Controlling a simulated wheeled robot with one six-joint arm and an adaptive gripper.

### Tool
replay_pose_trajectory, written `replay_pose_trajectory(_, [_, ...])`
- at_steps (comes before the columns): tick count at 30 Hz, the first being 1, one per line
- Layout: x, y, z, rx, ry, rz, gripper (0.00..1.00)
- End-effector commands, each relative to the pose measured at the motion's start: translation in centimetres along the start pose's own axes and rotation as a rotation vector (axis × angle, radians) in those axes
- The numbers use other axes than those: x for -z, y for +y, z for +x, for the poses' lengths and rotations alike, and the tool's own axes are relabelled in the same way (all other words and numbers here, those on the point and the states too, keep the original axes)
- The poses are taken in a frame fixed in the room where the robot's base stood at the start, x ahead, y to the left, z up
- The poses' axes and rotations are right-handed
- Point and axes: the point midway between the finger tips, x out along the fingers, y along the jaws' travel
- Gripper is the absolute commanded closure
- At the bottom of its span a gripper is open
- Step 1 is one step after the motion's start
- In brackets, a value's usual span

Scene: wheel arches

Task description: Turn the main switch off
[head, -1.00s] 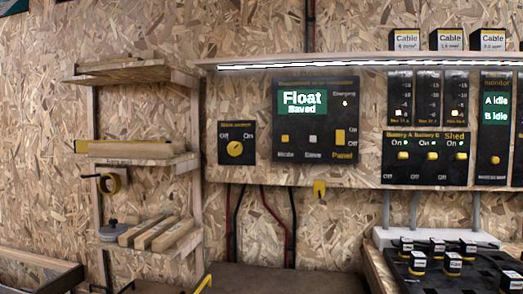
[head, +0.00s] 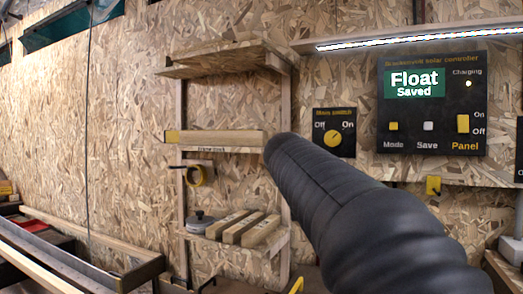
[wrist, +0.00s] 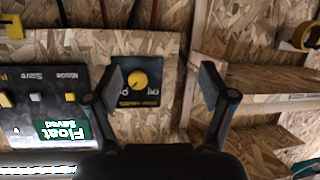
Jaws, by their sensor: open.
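The main switch is a black plate (head: 347,114) with a round yellow knob (head: 333,138), Off at its left and On at its right. The knob's dark mark seems to lean up and right, toward On. In the wrist view, which is upside down, the switch knob (wrist: 138,80) shows between the fingers, nearer the left one. My gripper (wrist: 160,83) is open and empty, its two dark pads spread apart in front of the board. I see no contact with the knob. In the head view my dark arm hides the gripper.
The solar controller (head: 433,140) reads "Float Saved" and stands right of the switch. A yellow hook (head: 433,185) hangs below the board.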

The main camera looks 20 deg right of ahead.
Motion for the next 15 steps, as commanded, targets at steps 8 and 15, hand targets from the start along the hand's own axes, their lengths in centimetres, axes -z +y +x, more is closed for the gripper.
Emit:
replay_pose_trajectory(8, [9.2, 3.5, 6.0, -0.128, 0.258, 0.099, 0.18])
replay_pose_trajectory(15, [11.6, 4.5, 7.3, -0.151, 0.32, 0.118, 0.18])
